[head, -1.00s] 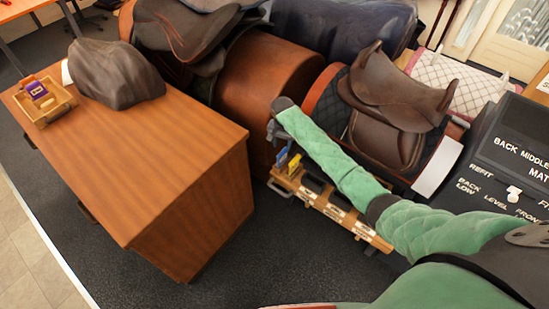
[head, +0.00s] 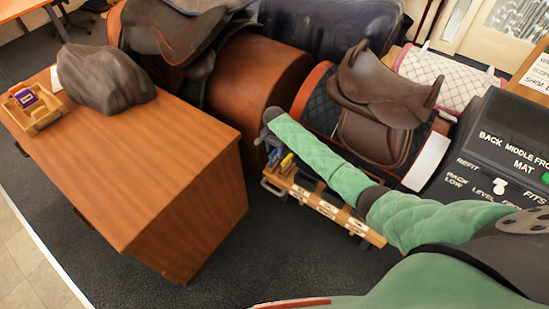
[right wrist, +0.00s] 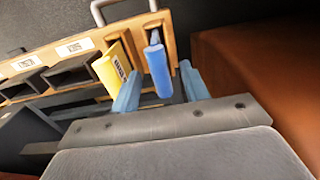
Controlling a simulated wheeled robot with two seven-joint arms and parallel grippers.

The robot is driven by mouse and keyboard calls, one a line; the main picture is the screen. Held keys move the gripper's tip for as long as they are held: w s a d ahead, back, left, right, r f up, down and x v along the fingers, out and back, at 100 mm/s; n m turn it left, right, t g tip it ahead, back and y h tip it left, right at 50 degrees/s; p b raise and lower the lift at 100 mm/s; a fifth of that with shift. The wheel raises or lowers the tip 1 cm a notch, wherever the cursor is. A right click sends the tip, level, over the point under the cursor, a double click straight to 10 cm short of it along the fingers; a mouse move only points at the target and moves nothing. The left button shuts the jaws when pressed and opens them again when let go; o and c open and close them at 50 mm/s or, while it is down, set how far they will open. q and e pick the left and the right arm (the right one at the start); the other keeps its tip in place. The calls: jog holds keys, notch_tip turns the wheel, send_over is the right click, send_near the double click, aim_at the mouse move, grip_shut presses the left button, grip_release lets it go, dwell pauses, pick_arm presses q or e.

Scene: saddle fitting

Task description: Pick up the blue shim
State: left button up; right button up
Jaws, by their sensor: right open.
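The blue shim (right wrist: 158,72) stands in an end slot of the wooden rack (right wrist: 181,22), beside the yellow shim (right wrist: 108,72). In the head view the blue shim (head: 273,158) shows small at the rack's far end, just below my right gripper (head: 270,143). In the right wrist view my right gripper (right wrist: 161,84) is open. Its two blue-grey fingers are on either side of the blue shim's near end, with gaps visible. I cannot tell how deep the shim sits between them. The left finger is close to the yellow shim. My left gripper is not in view.
The rack has several labelled slots and a metal handle (right wrist: 97,12). A wooden desk (head: 150,150) stands left, with a small tray (head: 36,122) and a grey covered lump (head: 105,78). A saddle (head: 378,95) on a stand is behind my right arm. A control panel (head: 500,160) is right.

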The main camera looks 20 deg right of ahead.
aim_at(275, 151)
jog(key=shift+d+f+p, duration=0.1)
jog(key=shift+f+p, duration=0.25)
jog(key=shift+f, duration=1.15)
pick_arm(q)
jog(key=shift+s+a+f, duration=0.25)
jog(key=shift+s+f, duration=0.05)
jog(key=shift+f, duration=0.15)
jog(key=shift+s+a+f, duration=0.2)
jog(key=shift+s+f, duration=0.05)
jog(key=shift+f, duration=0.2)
pick_arm(e)
grip_shut()
jog(key=shift+r, duration=0.1)
